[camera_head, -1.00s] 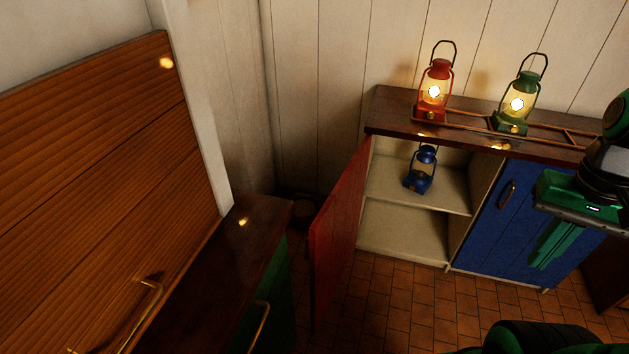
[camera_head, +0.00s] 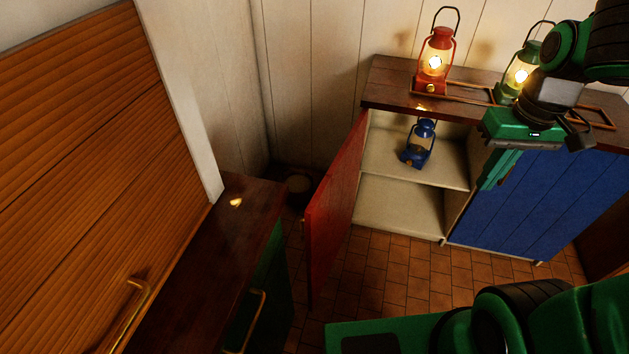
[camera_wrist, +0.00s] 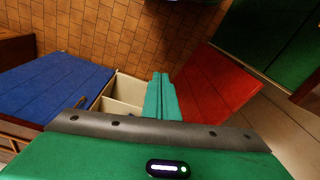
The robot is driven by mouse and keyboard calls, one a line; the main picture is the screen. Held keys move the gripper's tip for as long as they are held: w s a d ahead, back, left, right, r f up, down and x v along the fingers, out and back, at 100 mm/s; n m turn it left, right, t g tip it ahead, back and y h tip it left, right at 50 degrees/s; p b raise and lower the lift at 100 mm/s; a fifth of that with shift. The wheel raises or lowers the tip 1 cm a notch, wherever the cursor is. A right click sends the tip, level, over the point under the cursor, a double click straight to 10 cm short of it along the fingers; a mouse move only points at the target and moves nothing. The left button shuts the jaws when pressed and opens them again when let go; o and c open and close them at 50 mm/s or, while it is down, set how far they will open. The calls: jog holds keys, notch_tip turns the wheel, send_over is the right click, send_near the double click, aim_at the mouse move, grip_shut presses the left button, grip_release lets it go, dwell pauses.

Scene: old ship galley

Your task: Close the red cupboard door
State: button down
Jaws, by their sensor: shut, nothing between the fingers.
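The red cupboard door (camera_head: 334,215) stands wide open, swung out from the left side of the cupboard. It also shows in the wrist view (camera_wrist: 217,83), right of my fingers. The open compartment (camera_head: 400,208) has a shelf with a blue lantern (camera_head: 417,145) on it. My gripper (camera_head: 494,183) is shut and empty, pointing down in front of the blue door's left part, to the right of the opening. In the wrist view its green fingers (camera_wrist: 161,95) are together, apart from the red door.
The blue cupboard door (camera_head: 540,205) is closed. A red lantern (camera_head: 435,62) and a green lantern (camera_head: 520,72) stand on the dark cupboard top (camera_head: 390,91). A dark counter (camera_head: 215,250) with a green front lies left of the red door. Tiled floor (camera_head: 395,280) is clear in front.

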jog(key=w+a+f+n, duration=0.2)
jog(key=w+a+n, duration=0.3)
jog(key=w+a, duration=0.4)
jog(key=w+a+f+n+t+y, duration=0.1)
jog(key=w+a+f+n+y, duration=0.2)
jog(key=a, duration=0.9)
jog(key=w+a+f+n, duration=0.2)
jog(key=w+a+n, duration=0.3)
jog(key=a, duration=0.7)
jog(key=s+x, duration=0.1)
jog(key=x, duration=0.9)
jog(key=d, duration=0.1)
jog(key=s+d, duration=0.1)
jog(key=d, duration=0.1)
jog(key=shift+s+d+r+n, duration=0.2)
jog(key=shift+s+d+n, duration=0.05)
jog(key=shift+s+n, duration=0.05)
jog(key=shift+s, duration=0.1)
